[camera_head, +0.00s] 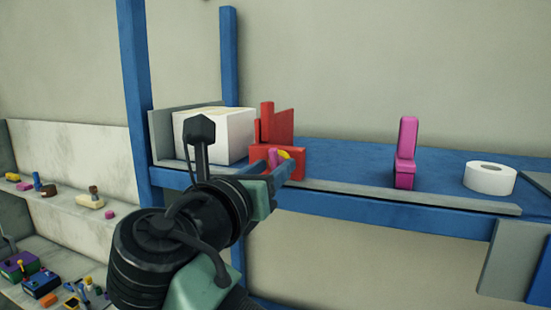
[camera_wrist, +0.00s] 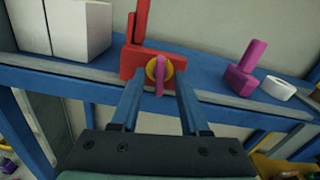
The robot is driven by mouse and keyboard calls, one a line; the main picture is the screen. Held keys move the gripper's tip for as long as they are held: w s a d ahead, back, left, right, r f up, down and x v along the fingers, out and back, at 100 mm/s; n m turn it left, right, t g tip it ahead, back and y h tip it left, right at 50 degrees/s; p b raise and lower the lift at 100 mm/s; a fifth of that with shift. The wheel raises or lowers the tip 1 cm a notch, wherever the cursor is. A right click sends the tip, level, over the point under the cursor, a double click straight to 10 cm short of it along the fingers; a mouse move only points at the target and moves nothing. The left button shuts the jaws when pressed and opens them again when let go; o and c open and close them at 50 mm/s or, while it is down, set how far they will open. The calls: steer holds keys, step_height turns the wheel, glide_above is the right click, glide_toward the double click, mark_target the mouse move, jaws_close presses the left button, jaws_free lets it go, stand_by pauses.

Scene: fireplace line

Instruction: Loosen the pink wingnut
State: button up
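The pink wingnut (camera_wrist: 160,80) sits on a round yellow piece (camera_wrist: 151,70) on the front of a red block assembly (camera_wrist: 134,62). Its wings stand upright in the wrist view. The pink wingnut (camera_head: 272,158) also shows in the head view, partly hidden by my gripper. My gripper (camera_wrist: 158,84) is open. Its two blue fingers point at the red block, one on each side of the wingnut, with a visible gap on both sides. How deep the fingertips reach around the wingnut I cannot tell.
The red block stands on a blue shelf (camera_head: 350,157) with a grey front edge. A white box (camera_head: 215,137) is to its left. A magenta block piece (camera_head: 406,155) and a white roll (camera_head: 490,179) are to its right. Small items lie on lower-left ledges.

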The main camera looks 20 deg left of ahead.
steer(key=s, duration=0.6)
steer(key=shift+b, duration=0.35)
steer(key=shift+s+a, duration=0.1)
steer(key=s+b, duration=0.1)
steer(key=s, duration=1.1)
steer(key=shift+s+a, duration=0.3)
steer(key=shift+s, duration=0.05)
stand_by(0.3)
